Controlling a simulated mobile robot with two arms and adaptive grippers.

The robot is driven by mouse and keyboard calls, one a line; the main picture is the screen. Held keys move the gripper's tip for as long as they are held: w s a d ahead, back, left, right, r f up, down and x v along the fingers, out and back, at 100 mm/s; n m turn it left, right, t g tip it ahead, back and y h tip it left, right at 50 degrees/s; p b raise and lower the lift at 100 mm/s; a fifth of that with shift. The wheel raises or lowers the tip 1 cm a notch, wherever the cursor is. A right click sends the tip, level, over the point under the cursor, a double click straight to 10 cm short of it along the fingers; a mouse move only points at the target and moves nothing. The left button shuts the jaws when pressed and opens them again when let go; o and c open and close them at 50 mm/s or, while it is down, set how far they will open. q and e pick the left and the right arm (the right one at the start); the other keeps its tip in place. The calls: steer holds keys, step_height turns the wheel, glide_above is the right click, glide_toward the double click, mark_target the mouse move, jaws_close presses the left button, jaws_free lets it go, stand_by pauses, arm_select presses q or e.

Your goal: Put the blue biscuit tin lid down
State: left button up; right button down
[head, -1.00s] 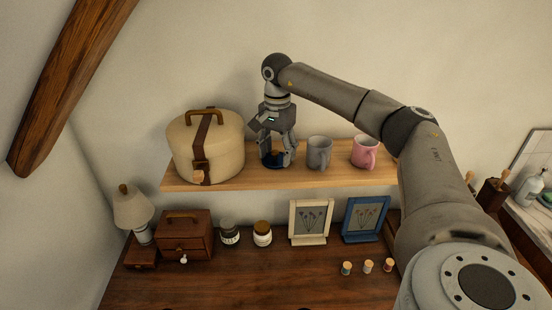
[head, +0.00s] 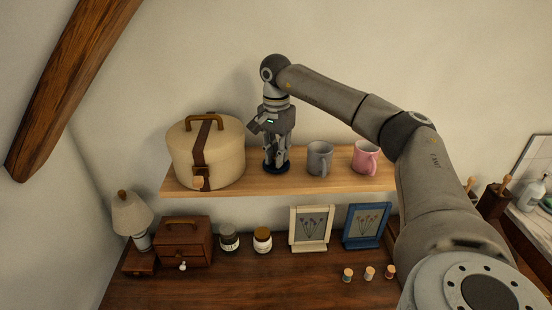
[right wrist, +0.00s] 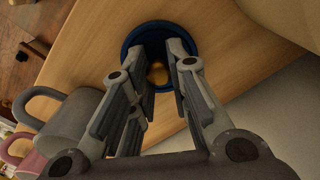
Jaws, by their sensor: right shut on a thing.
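The blue biscuit tin lid (head: 277,169) is a small dark blue disc at the wooden shelf, between the round case and the grey mug. In the right wrist view the lid (right wrist: 160,27) shows its blue rim and a gold knob (right wrist: 158,77). My right gripper (head: 277,160) points down over the lid, its fingers (right wrist: 161,66) shut on the knob. The lid looks level and at the shelf surface; I cannot tell whether it touches or hovers slightly. My left gripper is not in view.
The shelf (head: 310,185) also holds a cream round case (head: 225,155) close on the left, a grey mug (head: 320,158) and a pink mug (head: 366,158) on the right. Picture frames, jars and a small chest stand on the desk below.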

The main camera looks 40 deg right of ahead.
steer(key=s+a+r, duration=0.2)
steer(key=s+r, duration=0.4)
steer(key=s+a+r, duration=0.2)
steer(key=s+r, duration=0.3)
steer(key=s, duration=0.2)
steer(key=shift+a+r, duration=0.25)
steer(key=shift+r, duration=0.1)
